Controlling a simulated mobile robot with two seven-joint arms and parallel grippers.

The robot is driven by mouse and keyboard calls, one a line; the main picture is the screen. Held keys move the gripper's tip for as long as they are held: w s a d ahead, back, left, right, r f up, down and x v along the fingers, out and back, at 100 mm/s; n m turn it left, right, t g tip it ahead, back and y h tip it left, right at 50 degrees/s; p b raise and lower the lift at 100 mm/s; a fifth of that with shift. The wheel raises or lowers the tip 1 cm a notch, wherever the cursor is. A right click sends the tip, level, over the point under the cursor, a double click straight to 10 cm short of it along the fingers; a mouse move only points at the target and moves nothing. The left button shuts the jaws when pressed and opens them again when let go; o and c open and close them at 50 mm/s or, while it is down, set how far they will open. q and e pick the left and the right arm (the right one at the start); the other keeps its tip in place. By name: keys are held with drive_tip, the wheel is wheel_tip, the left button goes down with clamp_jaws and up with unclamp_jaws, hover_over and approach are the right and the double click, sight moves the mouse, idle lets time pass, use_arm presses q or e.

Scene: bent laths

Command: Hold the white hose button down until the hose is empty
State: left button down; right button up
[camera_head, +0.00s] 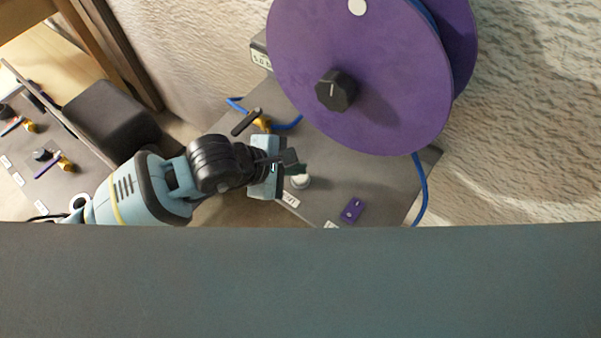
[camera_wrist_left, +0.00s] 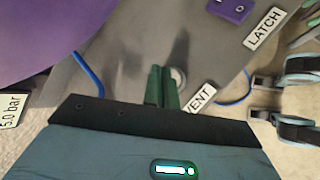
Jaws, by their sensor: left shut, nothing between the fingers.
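The white button (camera_head: 300,181) stands on the grey panel (camera_head: 325,190), by a label reading VENT in the left wrist view. My left gripper (camera_head: 296,163) is shut and empty, its green fingertips at the button. In the left wrist view the fingers (camera_wrist_left: 163,88) partly hide the button (camera_wrist_left: 178,75); I cannot tell whether they touch it or press it down. The blue hose (camera_head: 421,190) runs from the big purple reel (camera_head: 390,70) and also shows in the left wrist view (camera_wrist_left: 88,74).
A 5.0 bar readout (camera_head: 261,54) sits behind the reel. A brass valve with a black lever (camera_head: 247,122) is behind my left gripper. A purple latch piece (camera_head: 352,209) lies right of the button. A dark band hides the bottom of the head view.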

drive_tip(key=shift+w+r, duration=0.15)
drive_tip(key=shift+w, duration=0.2)
use_arm(q)
drive_tip(key=shift+f, duration=0.2)
use_arm(e)
drive_tip(key=shift+s, duration=0.1)
use_arm(q)
drive_tip(key=shift+f, duration=0.25)
use_arm(e)
drive_tip(key=shift+s+f, duration=0.2)
drive_tip(key=shift+f, duration=0.15)
drive_tip(key=shift+s, duration=0.2)
use_arm(q)
drive_tip(key=shift+f+b, duration=0.35)
drive_tip(key=shift+f, duration=0.2)
use_arm(e)
drive_tip(key=shift+w+f, duration=0.1)
drive_tip(key=shift+f, duration=0.1)
drive_tip(key=shift+s+f, duration=0.1)
drive_tip(key=shift+s, duration=0.2)
idle(0.8)
drive_tip(key=shift+w, duration=0.3)
idle(0.7)
drive_tip(key=shift+s, duration=0.35)
idle(0.5)
